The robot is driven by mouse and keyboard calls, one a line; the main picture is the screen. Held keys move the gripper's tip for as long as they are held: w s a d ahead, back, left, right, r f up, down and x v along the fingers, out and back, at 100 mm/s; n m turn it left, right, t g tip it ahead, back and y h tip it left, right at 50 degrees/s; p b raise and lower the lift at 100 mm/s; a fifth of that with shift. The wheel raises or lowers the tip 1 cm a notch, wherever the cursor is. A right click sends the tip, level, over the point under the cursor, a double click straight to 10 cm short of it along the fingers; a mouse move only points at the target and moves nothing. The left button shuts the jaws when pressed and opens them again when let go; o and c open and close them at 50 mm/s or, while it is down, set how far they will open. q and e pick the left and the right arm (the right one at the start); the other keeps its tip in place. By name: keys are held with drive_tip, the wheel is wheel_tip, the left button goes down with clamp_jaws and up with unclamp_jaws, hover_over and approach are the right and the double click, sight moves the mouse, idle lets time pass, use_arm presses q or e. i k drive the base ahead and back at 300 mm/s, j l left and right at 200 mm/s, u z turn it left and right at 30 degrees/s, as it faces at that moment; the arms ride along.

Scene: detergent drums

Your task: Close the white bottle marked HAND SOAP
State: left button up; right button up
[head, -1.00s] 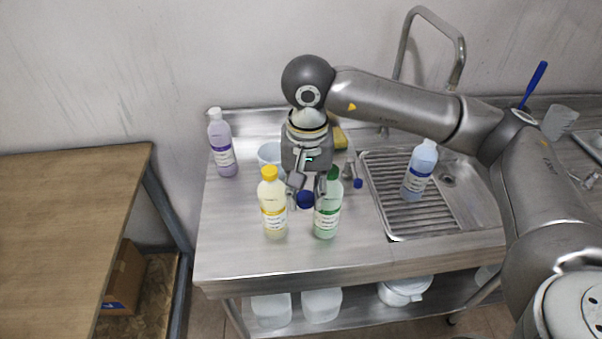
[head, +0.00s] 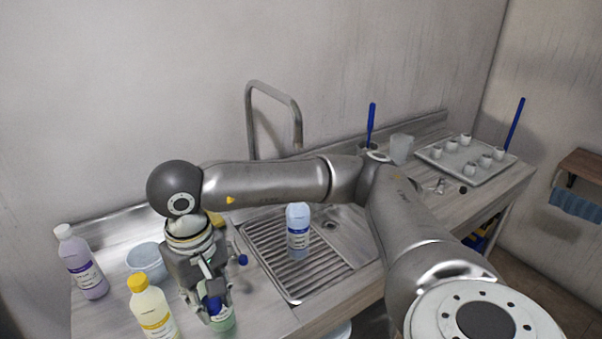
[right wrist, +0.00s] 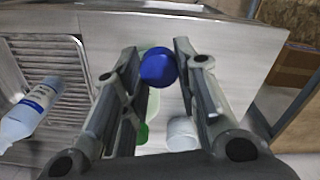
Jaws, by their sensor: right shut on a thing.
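My right gripper (head: 207,308) points down over the counter. It is shut on a blue cap (head: 213,303); in the right wrist view the blue cap (right wrist: 158,67) sits between the fingertips. A pale green bottle (head: 223,320) is close by, partly hidden by the gripper. Its green cap (right wrist: 143,133) shows in the right wrist view. I cannot make out a white bottle marked HAND SOAP; the labels are too small to read. My left gripper is not in view.
A yellow-capped bottle (head: 152,311) and a lilac bottle (head: 83,264) stand left of the gripper. A pale cup (head: 147,261) is behind. A pale blue bottle (head: 298,232) stands on the ribbed sink drainer (head: 310,280). A tray (head: 440,158) with several small cups is at the far right.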

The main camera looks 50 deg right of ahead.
sight(297, 213)
drive_tip(key=l, duration=1.35)
drive_tip(key=k+l, duration=0.1)
drive_tip(key=l, duration=1.25)
drive_tip(key=i+u, duration=0.05)
